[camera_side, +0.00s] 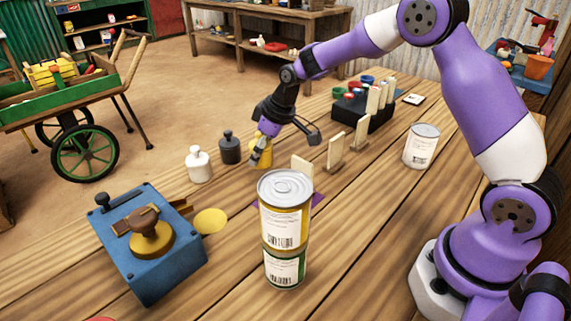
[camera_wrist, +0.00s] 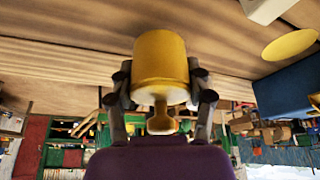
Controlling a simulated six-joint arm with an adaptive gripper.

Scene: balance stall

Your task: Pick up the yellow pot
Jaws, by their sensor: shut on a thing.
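The yellow pot (camera_side: 262,156) stands on the wooden table in the side view, at the end of a row with a white pot (camera_side: 198,164) and a dark grey pot (camera_side: 230,148). My gripper (camera_side: 258,153) reaches it from above and its fingers are around it. In the wrist view the yellow pot (camera_wrist: 161,62) fills the space between the two fingers of my gripper (camera_wrist: 160,95), which are shut on it. Whether its base touches the table is hard to tell.
Two stacked cans (camera_side: 285,225) stand in front of the pot. A blue box (camera_side: 150,270) with a brown-knobbed fitting is at front left, beside a flat yellow disc (camera_side: 210,221). Upright cream blocks (camera_side: 335,150), a black rack (camera_side: 362,112) and another can (camera_side: 421,147) are to the right.

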